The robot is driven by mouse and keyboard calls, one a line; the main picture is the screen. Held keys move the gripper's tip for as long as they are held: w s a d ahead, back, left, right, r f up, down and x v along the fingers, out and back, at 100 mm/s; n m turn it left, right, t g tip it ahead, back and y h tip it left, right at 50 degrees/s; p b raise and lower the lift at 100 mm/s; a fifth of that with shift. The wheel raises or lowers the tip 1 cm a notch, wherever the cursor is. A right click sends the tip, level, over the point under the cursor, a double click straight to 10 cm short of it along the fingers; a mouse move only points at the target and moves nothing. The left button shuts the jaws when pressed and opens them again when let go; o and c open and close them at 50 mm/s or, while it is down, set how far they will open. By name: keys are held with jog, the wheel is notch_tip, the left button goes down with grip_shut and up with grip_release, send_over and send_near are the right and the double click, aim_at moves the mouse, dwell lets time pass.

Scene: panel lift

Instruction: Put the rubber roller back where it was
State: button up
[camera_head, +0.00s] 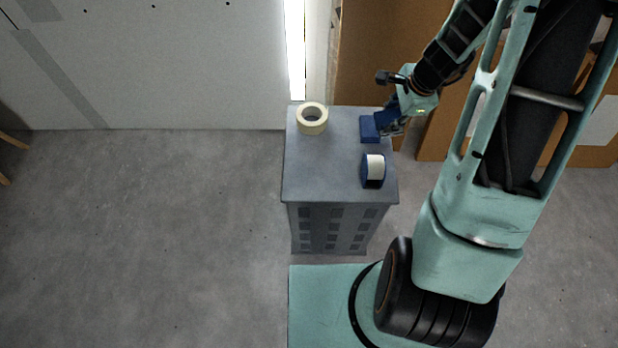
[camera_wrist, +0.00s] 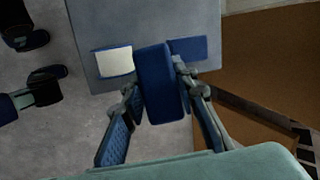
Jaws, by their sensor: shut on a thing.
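My gripper (camera_wrist: 155,112) is shut on a dark blue, rounded block, which appears to be the rubber roller (camera_wrist: 160,80); it stands between the two fingers. In the head view my gripper (camera_head: 390,124) is at the right edge of the grey cabinet top (camera_head: 325,178), its fingers partly hiding the held roller. A flat blue patch (camera_head: 369,131) lies on the top just left of the gripper; it also shows behind the roller in the wrist view (camera_wrist: 190,47). I cannot tell whether the roller touches the top.
A cream tape ring (camera_head: 312,118) lies at the cabinet's back left. A blue-sided white roll (camera_head: 373,170) stands near its front right, left of the held roller in the wrist view (camera_wrist: 115,62). Brown boards (camera_head: 375,60) stand behind. The top's middle and front left are clear.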

jog(key=a+f, duration=0.1)
jog(key=s+a+f+g+y+b, duration=0.1)
jog(key=s+a+f+m+g+y+b, duration=0.1)
jog(key=a, duration=0.1)
jog(key=shift+s, duration=0.2)
jog(key=s+a+f+b, duration=0.1)
jog(key=a+f, duration=0.3)
jog(key=a, duration=0.4)
jog(key=a+f+y+b, duration=0.1)
jog(key=a+f, duration=0.4)
jog(key=a, duration=0.3)
jog(key=shift+s+a+m+g, duration=0.2)
jog(key=shift+s+m+g, duration=0.1)
jog(key=shift+s+g, duration=0.1)
notch_tip(320, 180, down, 4)
jog(key=shift+a+r+b, duration=0.15)
jog(key=shift+r+b, duration=0.1)
jog(key=shift+b, duration=0.15)
jog(key=shift+c, duration=0.5)
jog(key=o, duration=1)
jog(key=shift+o, duration=0.6)
jog(key=shift+r, duration=0.1)
